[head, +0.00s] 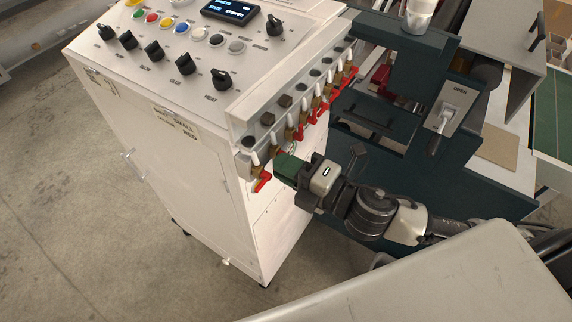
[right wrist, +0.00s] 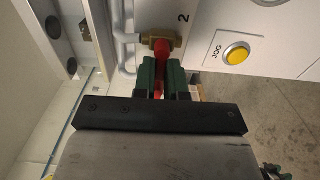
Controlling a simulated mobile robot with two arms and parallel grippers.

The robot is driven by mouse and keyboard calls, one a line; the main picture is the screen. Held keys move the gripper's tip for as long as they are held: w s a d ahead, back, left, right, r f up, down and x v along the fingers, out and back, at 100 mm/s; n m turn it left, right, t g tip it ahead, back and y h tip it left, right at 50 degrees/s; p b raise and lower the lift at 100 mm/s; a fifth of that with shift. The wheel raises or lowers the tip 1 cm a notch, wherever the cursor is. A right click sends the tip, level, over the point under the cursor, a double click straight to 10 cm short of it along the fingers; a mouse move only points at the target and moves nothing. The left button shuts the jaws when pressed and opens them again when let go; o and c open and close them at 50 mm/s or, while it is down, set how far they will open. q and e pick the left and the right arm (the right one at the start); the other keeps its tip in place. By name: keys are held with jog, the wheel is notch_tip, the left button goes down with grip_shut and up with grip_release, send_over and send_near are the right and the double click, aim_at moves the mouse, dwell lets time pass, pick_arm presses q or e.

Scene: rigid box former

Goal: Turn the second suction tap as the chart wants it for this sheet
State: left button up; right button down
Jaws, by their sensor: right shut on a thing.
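In the right wrist view, the tap marked 2 has a brass body (right wrist: 172,43) and a red handle (right wrist: 161,54). The green fingers of my right gripper (right wrist: 161,78) are shut around that handle, one on each side. In the head view, my right gripper (head: 281,168) is at the near end of a row of brass taps with red handles on the white cabinet's side. The nearest red handle (head: 263,181) hangs just left of the fingers. The gripper partly hides the gripped tap there. My left gripper is not in view.
The white cabinet (head: 150,150) carries a label with "SMALL" and "RED" legible, and knobs and a screen (head: 229,11) on top. A yellow JOG button (right wrist: 237,53) is beside the tap. The dark green machine (head: 400,135) stands close to the right of my gripper.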

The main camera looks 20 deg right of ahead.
jog(key=m+p, duration=0.1)
jog(key=m, duration=0.1)
jog(key=r+m, duration=0.1)
jog(key=m, duration=0.1)
jog(key=shift+p, duration=0.35)
jog(key=m, duration=0.1)
jog(key=m+p, duration=0.1)
jog(key=m, duration=0.1)
jog(key=m+p, duration=0.1)
jog(key=shift+w+d+r+m, duration=0.2)
jog(key=shift+d+r+m, duration=0.05)
jog(key=shift+r+m, duration=0.15)
jog(key=m+p, duration=0.2)
jog(key=m, duration=0.1)
jog(key=m+p, duration=0.1)
jog(key=m, duration=0.1)
jog(key=shift+w+d+r+p, duration=0.25)
jog(key=shift+d+p, duration=0.1)
jog(key=shift+w+d+m+p, duration=0.15)
jog(key=shift+m+p, duration=0.3)
jog(key=shift+m, duration=0.55)
jog(key=shift+w+d+m+p, duration=0.1)
jog(key=shift+m+p, duration=0.3)
jog(key=shift+m, duration=0.6)
jog(key=shift+f, duration=0.1)
jog(key=c, duration=1.2)
grip_release()
